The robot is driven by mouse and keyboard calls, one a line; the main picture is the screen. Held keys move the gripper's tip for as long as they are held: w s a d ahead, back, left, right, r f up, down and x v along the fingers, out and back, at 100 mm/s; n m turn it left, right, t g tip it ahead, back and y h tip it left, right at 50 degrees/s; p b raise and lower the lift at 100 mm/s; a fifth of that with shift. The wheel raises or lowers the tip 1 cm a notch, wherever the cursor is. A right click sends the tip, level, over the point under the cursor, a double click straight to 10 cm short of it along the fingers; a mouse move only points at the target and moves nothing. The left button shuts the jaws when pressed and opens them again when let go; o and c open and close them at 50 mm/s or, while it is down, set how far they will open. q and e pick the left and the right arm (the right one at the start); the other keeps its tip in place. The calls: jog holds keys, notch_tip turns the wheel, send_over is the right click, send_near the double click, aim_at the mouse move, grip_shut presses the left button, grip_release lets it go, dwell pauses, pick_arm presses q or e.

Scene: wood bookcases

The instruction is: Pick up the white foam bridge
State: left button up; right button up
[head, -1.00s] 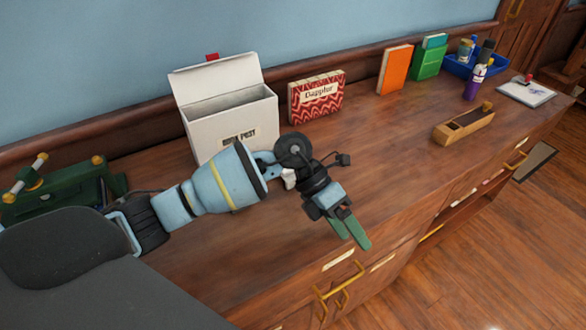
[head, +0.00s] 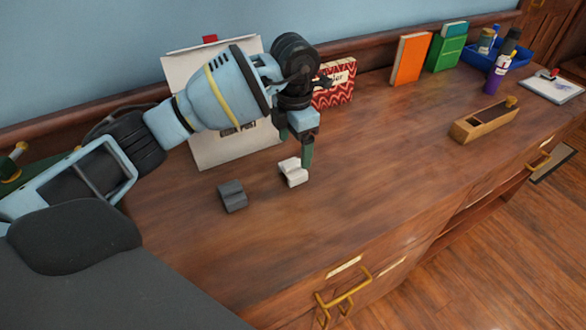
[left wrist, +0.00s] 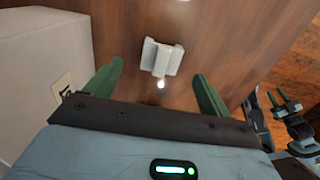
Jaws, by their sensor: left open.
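The white foam bridge (head: 293,172) lies on the wooden counter, in front of the white box. It also shows in the left wrist view (left wrist: 161,58), near the top centre, ahead of and between my two green fingers. My left gripper (head: 307,156) points down right by the bridge in the head view, its fingers partly overlapping each other there. In the left wrist view (left wrist: 155,88) its fingers are spread apart with nothing between the tips. It does not hold the bridge. My right gripper (left wrist: 290,106) seems to show at the right edge of the left wrist view, small.
A dark grey block (head: 232,196) lies left of the bridge. The white mail box (head: 210,150) stands behind, with a red patterned box (head: 336,92) beside it. A wooden plane-like block (head: 484,121) lies to the right. The counter's middle and front are clear.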

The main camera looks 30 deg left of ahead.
aim_at(293, 163)
pick_arm(q)
jog(key=shift+s+f, duration=0.2)
jog(key=shift+f, duration=1.35)
jog(key=shift+s+f, duration=0.15)
jog(key=shift+f, duration=1.4)
jog(key=c, duration=1.1)
jog(key=shift+o, duration=0.2)
jog(key=shift+r, duration=0.1)
jog(key=shift+r, duration=0.55)
jog(key=shift+s+d+r, duration=0.2)
jog(key=shift+d+r, duration=0.05)
jog(key=shift+r, duration=0.35)
jog(key=shift+s+d+r, duration=0.15)
jog(key=shift+d+r, duration=0.1)
jog(key=shift+r, duration=0.35)
jog(key=s+d, duration=0.3)
jog(key=s+d+r, duration=0.1)
jog(key=s+d, duration=0.2)
jog(key=d, duration=0.1)
jog(key=s+d, duration=0.3)
jog(key=d, duration=0.1)
jog(key=shift+s+d+r, duration=0.1)
jog(key=shift+s+r, duration=0.1)
jog(key=shift+s, duration=0.15)
